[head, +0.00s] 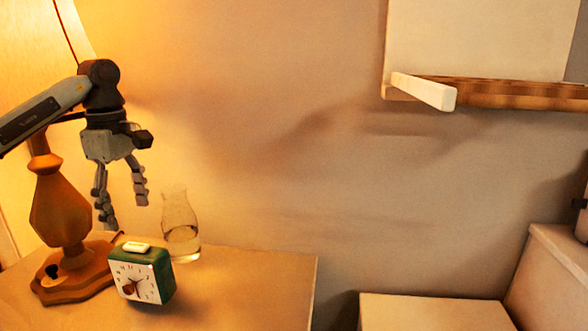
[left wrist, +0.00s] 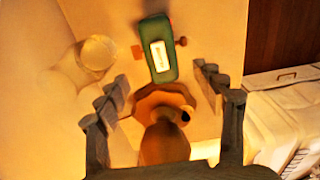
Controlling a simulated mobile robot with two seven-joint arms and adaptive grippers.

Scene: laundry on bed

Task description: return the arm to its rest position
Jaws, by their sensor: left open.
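My left gripper (head: 122,214) is open and empty. In the head view its fingers point down, in front of the wall, above the back of the nightstand (head: 250,285). It is above and behind the green alarm clock (head: 140,275) and just left of the glass carafe (head: 181,240). In the left wrist view the spread fingers (left wrist: 162,78) frame the clock (left wrist: 158,50) and the lamp's wooden base (left wrist: 165,140), with nothing between them. The carafe (left wrist: 90,57) shows to the left there. I do not see my right gripper.
The lamp (head: 60,200) with its lit shade (head: 35,40) stands close beside my left arm. A wall shelf (head: 500,94) with a pale bracket is at the upper right. A pale box-like surface (head: 430,312) lies at the lower right. The nightstand's right part is clear.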

